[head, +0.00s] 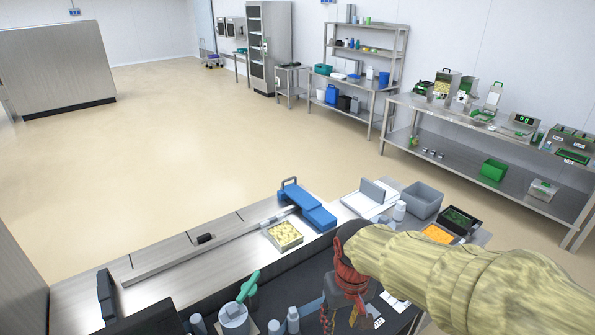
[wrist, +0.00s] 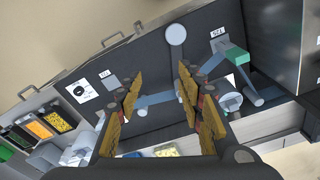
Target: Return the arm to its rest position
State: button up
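My arm, in a pale yellow cover, reaches in from the right edge of the head view. My gripper (head: 343,312) hangs from its end, pointing down over the dark front part of the workbench. In the wrist view my gripper (wrist: 160,82) has its two brown-padded fingers well apart, with nothing held between them. The dark panel (wrist: 150,116) shows behind the fingers. The fingertips are hard to make out in the head view.
The steel bench (head: 160,255) holds a blue sealer (head: 307,204), a tray of yellow pieces (head: 298,240), a grey bin (head: 438,197), and a green-handled device (head: 248,287). Orange-filled container (head: 437,234) lies close behind my arm. Open floor (head: 170,150) lies beyond the bench.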

jog(key=s+d+r+m+t, duration=0.2)
jog(key=s+d+r+t, duration=0.2)
jog(key=s+d+r, duration=0.5)
notch_tip(320, 180, up, 2)
jog(key=shift+s+r+m+t, duration=0.1)
jog(key=shift+s+m+t, duration=0.25)
jog(key=shift+s, duration=0.85)
jog(key=shift+d, duration=0.1)
dwell(0.7)
